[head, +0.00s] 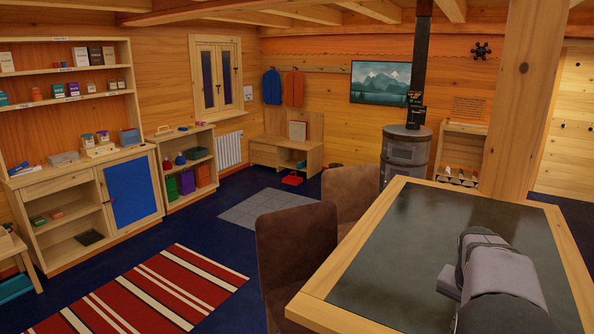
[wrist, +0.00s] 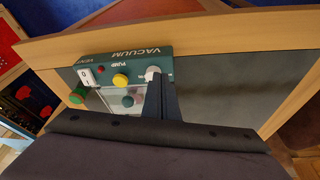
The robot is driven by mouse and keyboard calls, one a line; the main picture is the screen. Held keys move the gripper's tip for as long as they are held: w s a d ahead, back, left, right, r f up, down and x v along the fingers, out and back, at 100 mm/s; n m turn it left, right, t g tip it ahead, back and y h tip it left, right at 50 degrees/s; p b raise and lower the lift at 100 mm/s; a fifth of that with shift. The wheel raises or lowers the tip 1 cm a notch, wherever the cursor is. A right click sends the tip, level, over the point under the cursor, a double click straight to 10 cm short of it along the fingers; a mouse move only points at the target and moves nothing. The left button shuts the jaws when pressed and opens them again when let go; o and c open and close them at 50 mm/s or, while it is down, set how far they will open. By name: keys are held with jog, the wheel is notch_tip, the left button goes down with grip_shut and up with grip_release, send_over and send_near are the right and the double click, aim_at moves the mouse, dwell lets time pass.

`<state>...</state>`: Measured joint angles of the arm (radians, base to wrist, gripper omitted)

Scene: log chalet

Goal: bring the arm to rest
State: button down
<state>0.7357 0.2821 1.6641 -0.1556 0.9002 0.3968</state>
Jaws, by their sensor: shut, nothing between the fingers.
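My gripper (wrist: 162,92) shows in the wrist view as dark fingers closed together, with nothing between them. The fingertips overlap the right end of a green vacuum panel (wrist: 190,62) in the picture, close to a white knob (wrist: 152,73). I cannot tell whether they touch it. In the head view my grey arm (head: 500,275) is at the lower right in front of the table (head: 400,225); the gripper itself is not clear there.
Two brown chairs (head: 298,245) stand along the table's left side. The dark tabletop left of my arm is bare. A striped rug (head: 160,290) lies on the floor.

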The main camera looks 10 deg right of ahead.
jog(key=s+a+f+n+y, duration=0.1)
jog(key=a+f+n, duration=0.25)
jog(key=a, duration=0.75)
jog(key=a+f+n+y, duration=0.1)
jog(key=a+f+n, duration=0.25)
jog(key=a, duration=0.75)
jog(key=s+a+f+n+g+y+b, duration=0.1)
jog(key=s+a+f+n, duration=0.4)
jog(key=s+a, duration=0.6)
jog(key=shift+a+f+g, duration=0.3)
jog(key=shift+a+f, duration=0.35)
jog(key=shift+a, duration=0.3)
jog(key=shift+b, duration=0.3)
